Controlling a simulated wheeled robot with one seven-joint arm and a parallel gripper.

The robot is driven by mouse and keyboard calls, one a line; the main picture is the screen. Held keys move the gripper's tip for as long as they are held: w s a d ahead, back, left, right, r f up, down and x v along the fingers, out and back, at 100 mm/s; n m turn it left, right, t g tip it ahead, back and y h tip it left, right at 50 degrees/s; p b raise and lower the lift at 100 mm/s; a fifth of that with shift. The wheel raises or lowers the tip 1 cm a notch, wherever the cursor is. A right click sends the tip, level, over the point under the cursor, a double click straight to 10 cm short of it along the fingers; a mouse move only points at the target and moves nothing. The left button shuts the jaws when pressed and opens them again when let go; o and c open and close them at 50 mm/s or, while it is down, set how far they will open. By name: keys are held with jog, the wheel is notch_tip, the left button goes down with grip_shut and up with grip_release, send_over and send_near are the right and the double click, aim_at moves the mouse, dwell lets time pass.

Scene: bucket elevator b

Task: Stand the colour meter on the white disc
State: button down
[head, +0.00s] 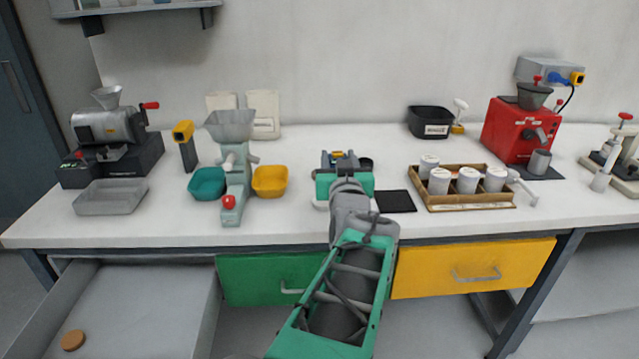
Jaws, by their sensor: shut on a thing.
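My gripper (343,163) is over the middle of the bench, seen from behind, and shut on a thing. That thing is mostly hidden by the green gripper body; only small dark, yellow and blue bits show beyond it. I take it to be the colour meter (339,155), but its shape and tilt cannot be told. The white disc is not clearly seen; a pale rounded edge (321,204) shows just left of my wrist and may be part of it. Whether the held thing touches anything below is hidden.
A black mat (396,201) lies right of my gripper, then a wooden tray (470,207) with white-lidded cups. A yellow bin (270,181), a grinder (232,160) and a yellow-headed handheld device (184,132) stand left. An open drawer (140,300) sticks out lower left.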

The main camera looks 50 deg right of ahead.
jog(key=w+d+f, duration=0.1)
jog(key=w+f, duration=0.1)
jog(key=f, duration=0.1)
jog(key=w+d+f, duration=0.2)
jog(key=w+f, duration=0.1)
jog(key=f, duration=0.1)
jog(key=w+d+f, duration=0.1)
jog(key=w+f, duration=0.1)
jog(key=f, duration=0.1)
jog(key=shift+w+d+f, duration=0.15)
jog(key=shift+w+d, duration=0.15)
jog(key=shift+w, duration=0.05)
jog(key=shift+f+b, duration=0.3)
jog(key=c, duration=1.2)
grip_release()
jog(key=o, duration=0.4)
jog(key=shift+o, duration=0.2)
jog(key=v, duration=1.2)
jog(key=shift+r, duration=0.1)
